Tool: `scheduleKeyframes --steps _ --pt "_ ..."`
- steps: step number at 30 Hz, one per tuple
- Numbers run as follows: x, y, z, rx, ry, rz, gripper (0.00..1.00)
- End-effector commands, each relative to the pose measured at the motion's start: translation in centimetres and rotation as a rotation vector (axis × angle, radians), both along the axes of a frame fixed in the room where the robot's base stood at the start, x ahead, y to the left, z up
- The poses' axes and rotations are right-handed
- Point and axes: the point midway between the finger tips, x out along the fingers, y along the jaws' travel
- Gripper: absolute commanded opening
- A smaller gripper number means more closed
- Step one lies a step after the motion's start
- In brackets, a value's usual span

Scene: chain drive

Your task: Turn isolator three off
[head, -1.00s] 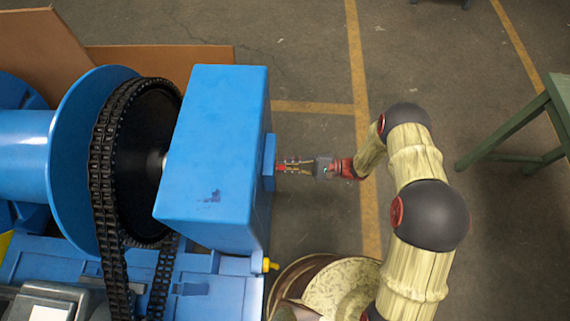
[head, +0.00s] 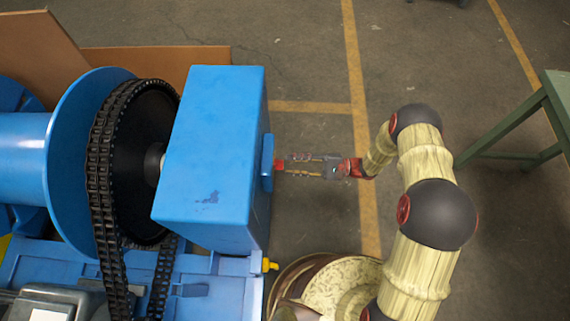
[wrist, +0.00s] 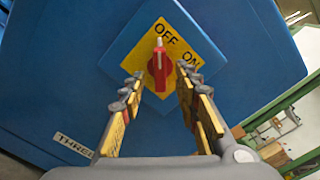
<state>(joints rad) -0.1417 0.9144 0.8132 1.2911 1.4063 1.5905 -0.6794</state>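In the wrist view a blue isolator box bears a label (wrist: 73,146) that reads "THREE", partly cut off by my gripper. Its raised square holds a yellow plate (wrist: 203,50) marked OFF at the top and ON to the right. A red rotary handle (wrist: 159,70) sits on the plate, its white pointer up, close under OFF. My gripper (wrist: 160,72) is open, one finger on each side of the handle, with gaps visible on both sides. In the head view my gripper (head: 281,165) reaches to the blue box's right face; the handle's markings are hidden there.
The blue box (head: 210,150) stands beside a black chain (head: 100,180) and blue drum (head: 75,150) on the left. A green table (head: 555,95) stands at the right. A yellow knob (head: 270,265) sits low near the box. Floor behind my gripper is clear.

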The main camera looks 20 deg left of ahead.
Motion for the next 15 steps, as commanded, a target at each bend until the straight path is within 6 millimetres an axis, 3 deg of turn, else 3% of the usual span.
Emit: scheduleKeyframes --steps 6,15 --pt "1.5 -4.4 0.0 0.0 -0.001 -0.004 0.32" --pt "2.4 -7.6 -0.1 0.0 0.001 -0.001 0.32"
